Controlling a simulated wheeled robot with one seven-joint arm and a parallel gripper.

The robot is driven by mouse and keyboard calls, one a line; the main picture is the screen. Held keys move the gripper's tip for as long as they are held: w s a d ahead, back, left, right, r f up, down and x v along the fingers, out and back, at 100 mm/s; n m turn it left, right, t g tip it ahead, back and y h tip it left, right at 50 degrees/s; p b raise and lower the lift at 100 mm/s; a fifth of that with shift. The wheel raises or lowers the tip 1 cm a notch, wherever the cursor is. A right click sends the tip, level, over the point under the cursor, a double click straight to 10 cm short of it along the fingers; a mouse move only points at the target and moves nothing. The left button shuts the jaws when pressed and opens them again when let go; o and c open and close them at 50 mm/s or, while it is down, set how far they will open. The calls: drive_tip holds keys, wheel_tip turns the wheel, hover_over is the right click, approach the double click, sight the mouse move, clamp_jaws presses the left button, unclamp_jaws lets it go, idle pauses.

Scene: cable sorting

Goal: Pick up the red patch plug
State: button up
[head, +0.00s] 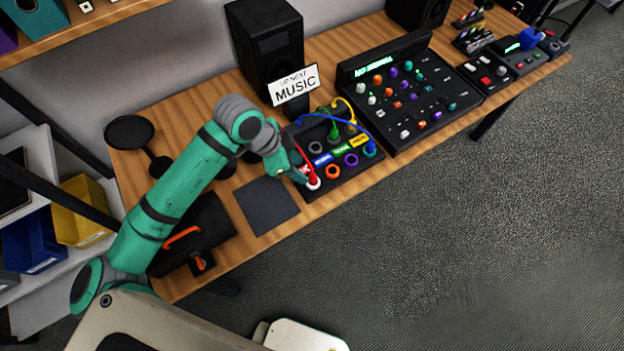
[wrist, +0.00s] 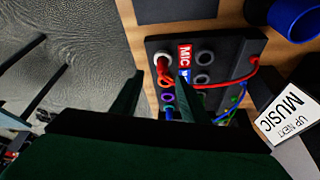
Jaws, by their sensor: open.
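The red patch plug (head: 313,180) stands in the white-ringed socket at the front left of the black patch panel (head: 343,184). In the wrist view the red plug (wrist: 167,72) shows at the white ring, beside the red MIC label (wrist: 185,56), with its red cable running right. My gripper (head: 301,174) is at the panel's left front, close to the plug. In the wrist view its two green fingers (wrist: 157,84) are apart, and the plug appears beyond and between their tips, nearer the right one. Contact cannot be told.
Blue, green and yellow cables (head: 340,116) arch over the panel's back beside the MUSIC sign (head: 296,84). A mixer (head: 408,92) stands to the right. A dark square mat (head: 266,206) and black case (head: 192,232) lie left on the wooden table.

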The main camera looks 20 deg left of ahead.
sight(311, 176)
drive_tip(key=x, duration=0.9)
drive_tip(key=shift+w, duration=0.3)
clamp_jaws()
